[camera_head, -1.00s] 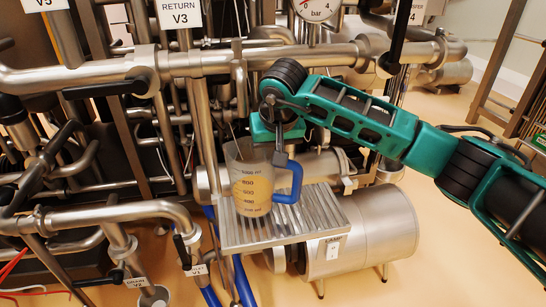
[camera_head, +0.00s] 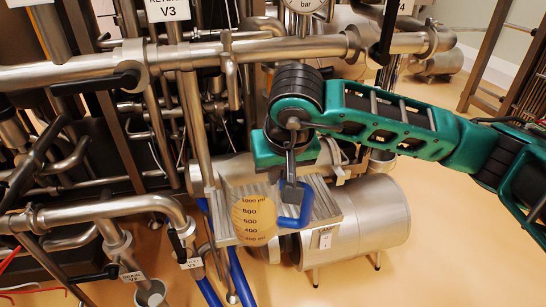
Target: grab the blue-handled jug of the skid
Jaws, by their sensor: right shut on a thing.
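The clear jug (camera_head: 254,218) with volume marks and pale yellow contents is left of centre. Its blue handle (camera_head: 302,215) points right. My right gripper (camera_head: 291,192) comes down from above and is shut on the handle. The jug looks about upright and overlaps the front edge of the ribbed metal skid tray (camera_head: 325,206); I cannot tell whether its base touches the tray. The gripper and wrist hide part of the handle's top. My left gripper is not in view.
Steel pipes and valves (camera_head: 130,80) crowd the left and back. A horizontal pipe (camera_head: 300,50) runs behind my right wrist. A steel cylinder (camera_head: 375,225) lies beside the tray. Blue hoses (camera_head: 238,275) run below. Open floor lies at the lower right.

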